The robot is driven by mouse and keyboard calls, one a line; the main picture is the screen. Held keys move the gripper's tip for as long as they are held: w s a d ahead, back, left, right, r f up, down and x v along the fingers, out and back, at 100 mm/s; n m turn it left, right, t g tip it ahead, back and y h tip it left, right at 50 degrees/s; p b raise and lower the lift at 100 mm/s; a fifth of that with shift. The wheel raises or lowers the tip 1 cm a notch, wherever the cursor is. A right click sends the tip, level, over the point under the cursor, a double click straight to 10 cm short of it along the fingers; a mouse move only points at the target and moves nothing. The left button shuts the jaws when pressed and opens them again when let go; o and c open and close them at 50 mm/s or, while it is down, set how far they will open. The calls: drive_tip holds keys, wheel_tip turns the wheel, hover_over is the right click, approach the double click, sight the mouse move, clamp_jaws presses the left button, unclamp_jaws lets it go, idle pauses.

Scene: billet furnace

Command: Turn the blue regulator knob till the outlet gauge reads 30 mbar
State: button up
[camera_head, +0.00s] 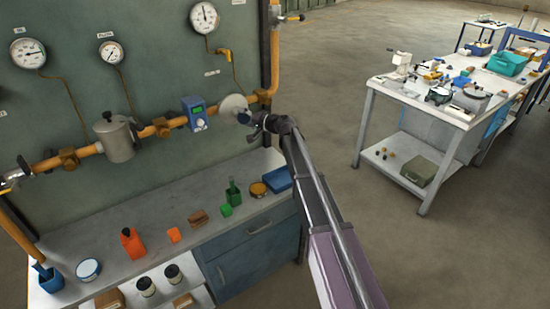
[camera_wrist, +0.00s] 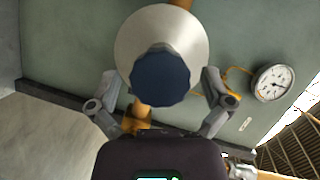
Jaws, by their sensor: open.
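The dark blue regulator knob (camera_wrist: 160,78) sits on the front of a pale round regulator body (camera_wrist: 140,36). In the head view the regulator disc (camera_head: 233,106) is at the right end of the orange pipe, the knob mostly hidden by my gripper. My gripper (camera_wrist: 160,84) is open, one finger on each side of the knob; I cannot tell if either touches it. A white dial gauge (camera_wrist: 272,82) shows at right in the wrist view. The head view has three gauges, left (camera_head: 28,53), middle (camera_head: 110,52) and upper right (camera_head: 204,17); their readings are too small to tell.
A blue meter (camera_head: 195,113) and a grey filter housing (camera_head: 118,138) sit along the pipe. The bench (camera_head: 150,215) below holds several small items. A white worktable (camera_head: 440,105) stands at right; the floor between is clear.

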drive_tip(key=shift+r+n+h+p, duration=0.2)
drive_tip(key=shift+n+h+p, duration=0.4)
drive_tip(key=shift+n+p, duration=0.4)
drive_tip(key=shift+s+a+n+h+p, duration=0.1)
drive_tip(key=shift+n+h+p, duration=0.5)
drive_tip(key=shift+n, duration=0.6)
drive_tip(key=n+t+h+p, duration=0.1)
drive_tip(key=n+h, duration=0.1)
drive_tip(key=n, duration=0.1)
drive_tip(key=shift+f+n+t, duration=0.1)
drive_tip(key=shift+n+t, duration=0.2)
drive_tip(key=shift+s+h, duration=0.2)
drive_tip(key=shift+h, duration=0.1)
drive_tip(key=p+v, duration=0.6)
drive_tip(key=v, duration=0.8)
drive_tip(key=s+d+f+m+g+h+b, duration=0.1)
drive_tip(key=s+d+f+g+h+b, duration=0.2)
drive_tip(key=s+f, duration=1.2)
drive_tip(key=d+g+b, duration=0.3)
drive_tip(key=d+b, duration=0.1)
drive_tip(key=d, duration=0.2)
drive_tip(key=shift+f+h+b, duration=0.3)
drive_tip(key=shift+s, duration=0.1)
